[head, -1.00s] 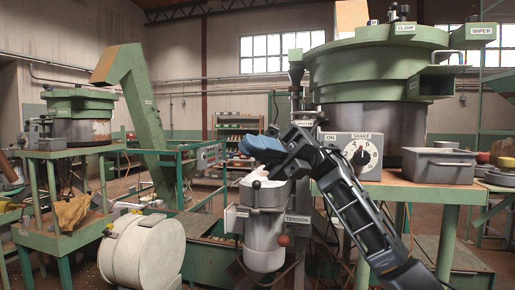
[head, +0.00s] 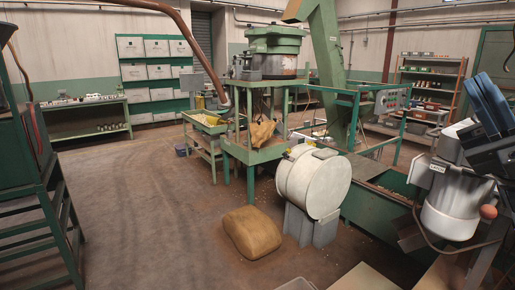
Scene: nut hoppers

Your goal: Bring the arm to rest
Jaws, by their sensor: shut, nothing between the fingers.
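My gripper (head: 484,92) is at the right edge of the head view, with its blue fingers pointing up and a little left. It is shut and holds nothing. It is in front of the grey-white hopper pot (head: 452,205), overlapping its upper right part in the picture; I cannot tell whether they touch. The rest of my arm is mostly cut off by the right edge.
A white drum (head: 313,183) stands on grey supports, with a tan sack (head: 252,232) on the floor beside it. A green hopper stand (head: 255,153) is behind. Green steel framing (head: 50,215) stands at left. The floor (head: 140,190) between is open.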

